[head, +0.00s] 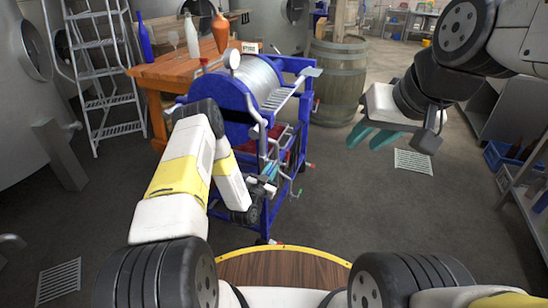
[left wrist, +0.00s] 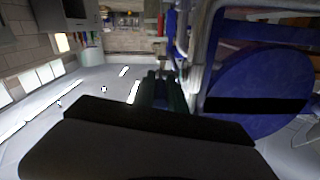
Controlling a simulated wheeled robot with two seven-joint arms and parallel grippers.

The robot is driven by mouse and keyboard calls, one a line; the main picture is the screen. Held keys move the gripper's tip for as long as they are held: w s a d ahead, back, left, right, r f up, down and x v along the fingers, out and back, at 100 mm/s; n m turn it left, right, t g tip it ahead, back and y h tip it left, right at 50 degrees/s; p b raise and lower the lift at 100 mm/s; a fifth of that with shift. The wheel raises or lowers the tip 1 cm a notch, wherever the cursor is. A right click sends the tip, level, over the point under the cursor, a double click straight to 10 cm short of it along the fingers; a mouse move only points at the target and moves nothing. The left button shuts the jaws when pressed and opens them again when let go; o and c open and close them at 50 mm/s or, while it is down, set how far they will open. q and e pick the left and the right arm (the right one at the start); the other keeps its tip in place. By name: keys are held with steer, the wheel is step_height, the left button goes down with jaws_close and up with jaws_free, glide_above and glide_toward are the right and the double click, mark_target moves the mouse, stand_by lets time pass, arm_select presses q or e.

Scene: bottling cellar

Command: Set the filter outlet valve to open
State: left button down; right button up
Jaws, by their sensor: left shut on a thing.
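The filter (head: 262,80) is a blue-framed wheeled unit with a pack of pale plates, left of centre in the head view. A silver pipe (head: 263,135) runs down its front; a pale pipe (left wrist: 196,50) stands right of the fingers in the left wrist view. My left gripper (head: 269,172) is at the lower part of this pipework, its teal fingers shut on what seems to be the outlet valve's handle. The fingers (left wrist: 163,90) are dark in the left wrist view, and the handle and its angle are mostly hidden. My right gripper (head: 364,138) hangs open and empty at right, away from the filter.
A wooden table (head: 178,72) with a blue bottle (head: 145,38), a clear bottle and an orange vessel (head: 220,30) stands behind the filter. A barrel (head: 338,82) stands behind it to the right. A ladder (head: 98,75) is at left.

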arm_select(q)
steer(key=shift+r, duration=0.1)
steer(key=shift+w+r+g+y, duration=0.1)
steer(key=shift+r+g+y, duration=0.2)
steer(key=shift+g, duration=0.5)
steer(key=shift+r+g+y, duration=0.2)
steer(key=shift+r+g, duration=0.15)
steer(key=shift+g, duration=0.45)
steer(key=shift+w+d+r+g+y, duration=0.15)
steer(key=shift+r+g+y, duration=0.15)
steer(key=shift+g, duration=0.6)
steer(key=shift+w+a+r+g+y, duration=0.1)
steer(key=shift+r+g+y, duration=0.2)
steer(key=shift+g, duration=0.6)
steer(key=c, duration=1.4)
jaws_free()
steer(key=v, duration=0.7)
steer(key=shift+s+r, duration=0.25)
steer(key=shift+s, duration=0.05)
